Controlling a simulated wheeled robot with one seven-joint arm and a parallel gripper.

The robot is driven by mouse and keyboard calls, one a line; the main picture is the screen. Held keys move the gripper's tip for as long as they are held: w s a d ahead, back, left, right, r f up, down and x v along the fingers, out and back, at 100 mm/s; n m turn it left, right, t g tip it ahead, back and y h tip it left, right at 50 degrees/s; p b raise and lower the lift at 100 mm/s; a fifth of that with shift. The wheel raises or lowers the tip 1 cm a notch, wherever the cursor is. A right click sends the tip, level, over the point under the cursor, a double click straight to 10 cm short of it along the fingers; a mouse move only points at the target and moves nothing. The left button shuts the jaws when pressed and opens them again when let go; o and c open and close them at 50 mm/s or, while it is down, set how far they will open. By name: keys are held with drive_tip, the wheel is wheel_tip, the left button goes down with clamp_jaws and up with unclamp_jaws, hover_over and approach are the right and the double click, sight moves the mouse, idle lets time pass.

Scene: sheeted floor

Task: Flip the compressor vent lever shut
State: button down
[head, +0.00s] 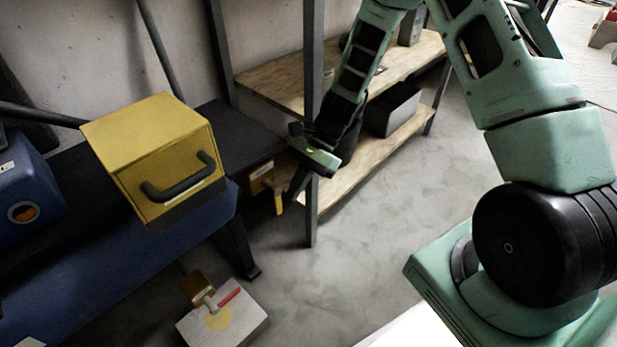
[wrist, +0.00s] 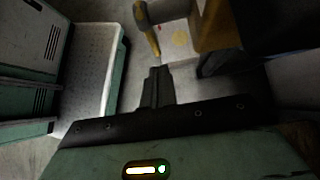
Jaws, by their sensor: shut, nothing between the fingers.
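A small yellow lever (head: 278,203) hangs down from a yellow housing (head: 262,178) at the right end of the dark bench in the head view. I take it for the vent lever. In the wrist view the lever (wrist: 147,28) slants down from the top, left of the yellow housing (wrist: 214,26). My gripper (head: 294,192) is just right of the lever in the head view. Its dark fingers (wrist: 158,72) are together and empty, with the tips just below the lever's lower end in the wrist view. I cannot tell whether they touch it.
A yellow box (head: 150,150) with a black handle stands on the bench. A grey post (head: 312,215) and wooden shelves (head: 365,158) stand close behind my gripper. A white box (head: 245,325) with a red part lies on the floor. Floor right of the post is clear.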

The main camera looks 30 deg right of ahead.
sight(282, 208)
drive_tip(key=shift+s+a, duration=0.3)
drive_tip(key=shift+a, duration=0.45)
drive_tip(key=shift+a+f+y, duration=0.2)
drive_tip(key=shift+y, duration=0.4)
drive_tip(key=y, duration=0.1)
drive_tip(key=g+y+p, duration=0.1)
drive_tip(key=a+f+y, duration=0.1)
drive_tip(key=shift+s+a+p, duration=0.1)
drive_tip(key=shift+s+p, duration=0.15)
drive_tip(key=shift+p, duration=0.05)
drive_tip(key=y, duration=0.1)
drive_tip(key=a+g+y, duration=0.1)
drive_tip(key=y, duration=0.1)
drive_tip(key=a+y, duration=0.1)
drive_tip(key=shift+s+f+g+y, duration=0.3)
drive_tip(key=shift+g, duration=0.1)
drive_tip(key=y, duration=0.1)
drive_tip(key=a+g+y+b, duration=0.1)
drive_tip(key=y+b, duration=0.1)
drive_tip(key=y, duration=0.1)
drive_tip(key=shift+s+a+r, duration=0.1)
drive_tip(key=shift+s+a, duration=0.2)
drive_tip(key=shift+a, duration=0.1)
drive_tip(key=y, duration=0.1)
drive_tip(key=a+r+g+y+b, duration=0.1)
drive_tip(key=y, duration=0.1)
drive_tip(key=shift+s+a+r, duration=0.2)
drive_tip(key=shift+s+a, duration=0.05)
drive_tip(key=shift+a, duration=0.1)
